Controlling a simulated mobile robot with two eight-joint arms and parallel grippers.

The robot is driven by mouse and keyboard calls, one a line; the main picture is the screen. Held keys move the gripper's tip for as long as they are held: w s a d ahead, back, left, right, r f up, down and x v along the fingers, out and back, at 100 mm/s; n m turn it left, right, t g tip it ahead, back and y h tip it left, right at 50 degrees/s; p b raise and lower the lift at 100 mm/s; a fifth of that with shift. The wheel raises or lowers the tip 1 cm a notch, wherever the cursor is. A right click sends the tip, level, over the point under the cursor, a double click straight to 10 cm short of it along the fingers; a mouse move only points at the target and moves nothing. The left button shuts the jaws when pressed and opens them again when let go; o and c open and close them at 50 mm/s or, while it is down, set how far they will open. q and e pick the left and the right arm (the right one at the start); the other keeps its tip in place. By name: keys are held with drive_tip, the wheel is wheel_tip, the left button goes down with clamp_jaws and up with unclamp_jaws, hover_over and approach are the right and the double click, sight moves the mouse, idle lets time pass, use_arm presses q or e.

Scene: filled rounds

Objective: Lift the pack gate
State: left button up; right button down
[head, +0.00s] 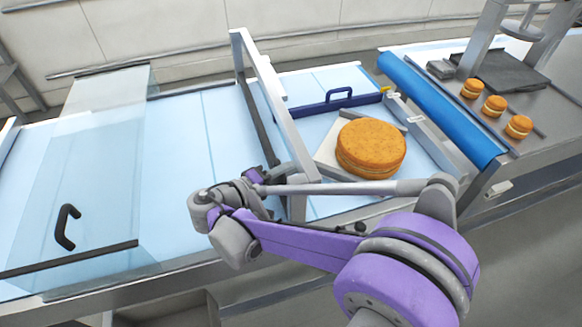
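A blue bar with a raised handle (336,104) spans the pale belt behind the large round; it looks like the pack gate, and it sits low at belt level. A clear panel (100,165) with a black handle (66,227) stands over the belt at the left. My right arm comes in from the lower right. Its wrist hides most of my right gripper (256,178), which is beside the grey metal frame (270,85), left of the blue bar and apart from it. Its fingers are too hidden to tell open from shut. My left gripper is out of view.
A blue roller (440,110) borders the belt at the right. Beyond it, 3 small filled rounds (494,106) sit on a grey surface. The left belt (185,150) is clear.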

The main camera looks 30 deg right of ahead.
idle(0.3)
wheel_tip(320, 180, up, 4)
drive_tip(key=p, duration=0.2)
drive_tip(key=shift+p, duration=0.3)
drive_tip(key=c, duration=1.1)
unclamp_jaws()
drive_tip(key=shift+a, duration=0.1)
drive_tip(key=v, duration=1)
drive_tip(key=shift+a+b, duration=0.3)
drive_tip(key=shift+a, duration=0.05)
